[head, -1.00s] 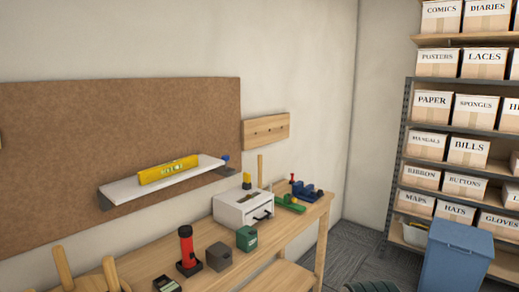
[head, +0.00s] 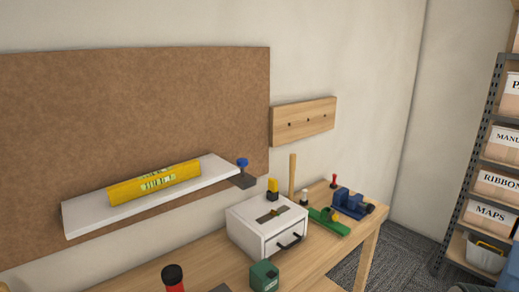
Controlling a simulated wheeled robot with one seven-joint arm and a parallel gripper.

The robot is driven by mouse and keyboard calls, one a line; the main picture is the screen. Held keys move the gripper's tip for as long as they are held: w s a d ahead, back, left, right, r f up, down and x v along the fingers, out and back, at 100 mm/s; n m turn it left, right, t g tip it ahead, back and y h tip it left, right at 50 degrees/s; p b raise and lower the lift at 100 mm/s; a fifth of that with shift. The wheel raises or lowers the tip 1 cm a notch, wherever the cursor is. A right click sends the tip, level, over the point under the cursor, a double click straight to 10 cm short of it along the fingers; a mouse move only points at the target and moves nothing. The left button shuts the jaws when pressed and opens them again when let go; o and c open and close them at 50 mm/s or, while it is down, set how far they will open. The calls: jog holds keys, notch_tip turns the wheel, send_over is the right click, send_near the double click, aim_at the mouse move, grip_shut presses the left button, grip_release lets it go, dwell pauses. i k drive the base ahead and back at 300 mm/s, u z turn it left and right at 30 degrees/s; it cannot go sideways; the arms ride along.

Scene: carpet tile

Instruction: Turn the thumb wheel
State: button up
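A white shelf (head: 84,218) is fixed to the wall in front of a brown board, and it looks tilted in the picture. A yellow spirit level (head: 125,192) lies on it. At the shelf's right end a dark bracket (head: 243,181) carries a small blue knob (head: 242,162), which looks like the thumb wheel. The knob is upright and nothing touches it. My gripper is not in view.
Below, the wooden workbench (head: 325,258) holds a white drawer box (head: 255,237), a green box (head: 264,276), a red torch (head: 174,285), a green tool (head: 328,221) and a blue vise (head: 348,203). A wooden wall rail (head: 305,120) hangs to the right. Space around the knob looks clear.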

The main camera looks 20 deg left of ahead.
aim_at(242, 162)
jog(key=u, duration=0.6)
jog(key=i, duration=0.9)
jog(key=u, duration=0.75)
